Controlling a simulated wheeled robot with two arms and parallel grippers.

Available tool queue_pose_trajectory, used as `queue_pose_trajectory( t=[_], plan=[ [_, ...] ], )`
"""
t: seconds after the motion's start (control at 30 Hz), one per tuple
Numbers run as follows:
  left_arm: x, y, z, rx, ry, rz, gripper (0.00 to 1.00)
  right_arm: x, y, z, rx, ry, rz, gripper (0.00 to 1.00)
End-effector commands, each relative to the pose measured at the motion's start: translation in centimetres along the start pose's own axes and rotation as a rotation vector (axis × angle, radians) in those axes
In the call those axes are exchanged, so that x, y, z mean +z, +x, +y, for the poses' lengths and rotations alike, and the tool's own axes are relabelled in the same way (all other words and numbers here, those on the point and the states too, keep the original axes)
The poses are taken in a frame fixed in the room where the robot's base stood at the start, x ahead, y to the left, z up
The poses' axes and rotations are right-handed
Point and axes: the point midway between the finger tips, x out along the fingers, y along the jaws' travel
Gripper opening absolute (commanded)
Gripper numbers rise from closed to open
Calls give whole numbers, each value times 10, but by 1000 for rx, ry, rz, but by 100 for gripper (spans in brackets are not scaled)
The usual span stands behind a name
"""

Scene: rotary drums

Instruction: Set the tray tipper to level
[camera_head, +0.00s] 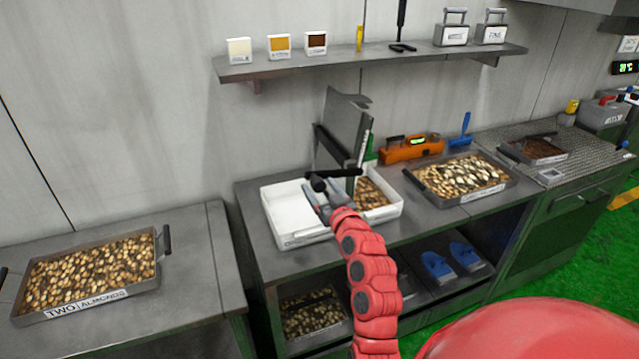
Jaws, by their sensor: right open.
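The tray tipper (345,118) stands on the middle bench, its grey metal panel tilted steeply upright, not level. A black bar handle (345,172) with a round dark end shows at its lower front. A white tray (283,222) sits beneath it, with some nuts (372,195) in its right part. My red right arm reaches up from the lower middle. My right gripper (316,196) is open at the handle's left end, over the white tray. I cannot tell whether it touches the handle. The gripper and arm hide part of the tray. My left gripper is out of view.
A tray of almonds (95,272) is on the left bench. An orange device (410,148), a blue tool (461,130) and a tray of nuts (463,177) stand right of the tipper. A wall shelf (370,62) runs above. Blue scoop-like items (437,265) lie below.

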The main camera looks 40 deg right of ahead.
Motion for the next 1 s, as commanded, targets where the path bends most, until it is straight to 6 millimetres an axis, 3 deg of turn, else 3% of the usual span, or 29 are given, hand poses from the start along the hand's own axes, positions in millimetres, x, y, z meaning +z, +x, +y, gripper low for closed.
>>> queue_pose_trajectory(
  t=[0.4, 0.8, 1.0],
  plan=[
    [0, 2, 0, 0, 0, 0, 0, 0, 7, 0, 1, 0, 2, 75],
    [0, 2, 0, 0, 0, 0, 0, 0, 6, 0, 1, 0, 2, 3],
    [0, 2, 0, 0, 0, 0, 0, 0, 6, 0, 1, 0, 2, 0]
  ],
)
